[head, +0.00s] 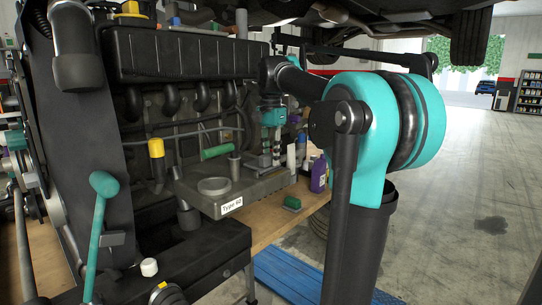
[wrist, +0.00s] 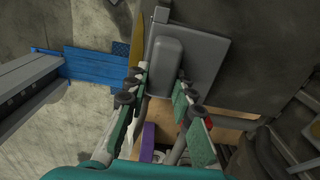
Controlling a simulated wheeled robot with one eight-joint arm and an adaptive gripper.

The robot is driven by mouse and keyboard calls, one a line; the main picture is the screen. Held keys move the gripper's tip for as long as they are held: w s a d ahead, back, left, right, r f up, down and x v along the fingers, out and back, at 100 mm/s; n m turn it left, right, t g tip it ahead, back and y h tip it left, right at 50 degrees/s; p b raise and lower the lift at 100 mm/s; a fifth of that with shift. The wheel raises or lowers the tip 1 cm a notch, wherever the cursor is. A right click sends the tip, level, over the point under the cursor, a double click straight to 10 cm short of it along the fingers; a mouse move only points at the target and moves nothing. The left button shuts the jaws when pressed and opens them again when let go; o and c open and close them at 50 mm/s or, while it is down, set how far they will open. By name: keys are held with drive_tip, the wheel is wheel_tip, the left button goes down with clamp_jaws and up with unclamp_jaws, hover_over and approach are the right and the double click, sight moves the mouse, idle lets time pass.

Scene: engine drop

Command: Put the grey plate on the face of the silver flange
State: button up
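A round light-grey disc with a raised rim (head: 214,186) lies on a grey tray (head: 208,204) labelled "Type 02" in the head view. I cannot tell for sure whether it is the grey plate or the silver flange. My gripper (head: 271,158) points down behind the tray's back right corner, beside the engine. In the wrist view its fingers (wrist: 161,82) are apart. Beyond them is a flat grey surface with a rounded raised block (wrist: 168,60), lined up with the finger gap. I see no clear grip on it.
A dark engine (head: 180,58) stands behind and left of the tray. A purple bottle (head: 318,175) and a green block (head: 292,203) stand on the wooden bench (head: 285,222). A blue pallet (head: 290,277) lies on the floor. Open floor is at the right.

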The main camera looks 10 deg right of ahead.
sight(271, 153)
drive_tip(key=o, duration=0.4)
drive_tip(key=shift+o, duration=0.2)
drive_tip(key=shift+r, duration=0.1)
wheel_tip(271, 153, up, 12)
idle(0.4)
